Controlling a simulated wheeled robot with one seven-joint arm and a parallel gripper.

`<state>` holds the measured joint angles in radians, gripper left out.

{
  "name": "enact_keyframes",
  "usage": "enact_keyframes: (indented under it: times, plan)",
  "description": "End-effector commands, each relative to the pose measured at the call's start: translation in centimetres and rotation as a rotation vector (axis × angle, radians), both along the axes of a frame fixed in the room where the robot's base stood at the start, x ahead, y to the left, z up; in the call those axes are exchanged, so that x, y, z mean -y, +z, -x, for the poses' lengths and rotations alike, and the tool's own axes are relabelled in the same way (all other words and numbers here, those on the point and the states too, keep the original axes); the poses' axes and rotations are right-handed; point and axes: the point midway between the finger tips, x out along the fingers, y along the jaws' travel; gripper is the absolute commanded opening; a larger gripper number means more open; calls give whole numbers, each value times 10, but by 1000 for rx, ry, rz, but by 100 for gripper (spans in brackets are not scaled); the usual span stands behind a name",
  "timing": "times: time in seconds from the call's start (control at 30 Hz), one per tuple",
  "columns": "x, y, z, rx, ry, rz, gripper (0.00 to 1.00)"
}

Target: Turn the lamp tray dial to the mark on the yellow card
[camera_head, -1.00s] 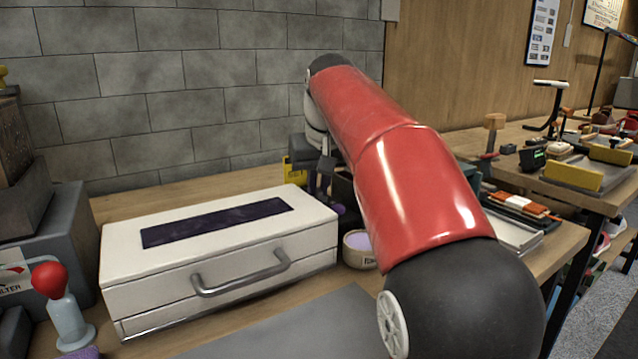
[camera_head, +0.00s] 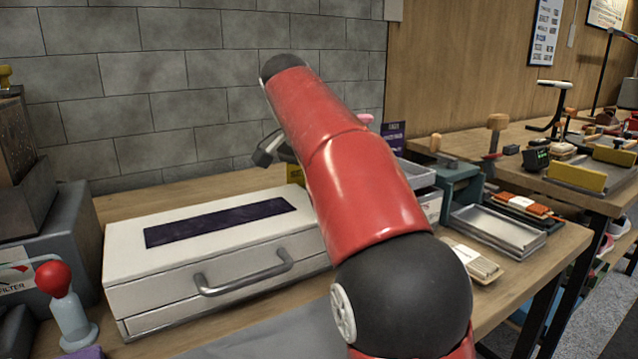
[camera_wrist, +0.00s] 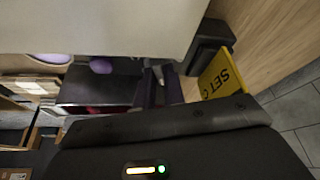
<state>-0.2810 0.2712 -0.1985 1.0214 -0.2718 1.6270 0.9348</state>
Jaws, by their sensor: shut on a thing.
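The lamp tray (camera_head: 165,277) is a white box with a dark top window and a grey front handle. Its white body (camera_wrist: 110,25) fills the top of the wrist view. The yellow card (camera_wrist: 218,75) stands on edge at the right there, showing the letters "SET"; the rest of its print is cut off. In the head view only a sliver of the card (camera_head: 295,174) shows behind the tray. My gripper (camera_wrist: 159,80) is at the tray's right side, its dark fingers shut on the dial, which they and the shadow hide. The dial's mark cannot be read.
A dark block (camera_wrist: 208,48) stands beside the card in the wrist view. A round bowl with purple content (camera_wrist: 48,59) is at the left there. In the head view, metal trays (camera_head: 497,231) and a brush (camera_head: 472,262) lie right of my arm. A red-knobbed lever (camera_head: 62,290) stands front left.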

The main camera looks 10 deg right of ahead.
Motion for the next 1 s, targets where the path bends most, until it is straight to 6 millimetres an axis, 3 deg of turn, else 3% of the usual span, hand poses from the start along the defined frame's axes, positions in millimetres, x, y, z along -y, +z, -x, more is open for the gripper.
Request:
enact_keyframes:
  times: [0.4,0.9,0.93,1.0]
  plan:
    - [-1,0,-1,1,-157,-1,0]
    - [-1,0,-1,1,-171,-2,0]
    - [-1,0,-1,1,-171,-2,15]
    - [-1,0,-1,0,-172,-1,24]
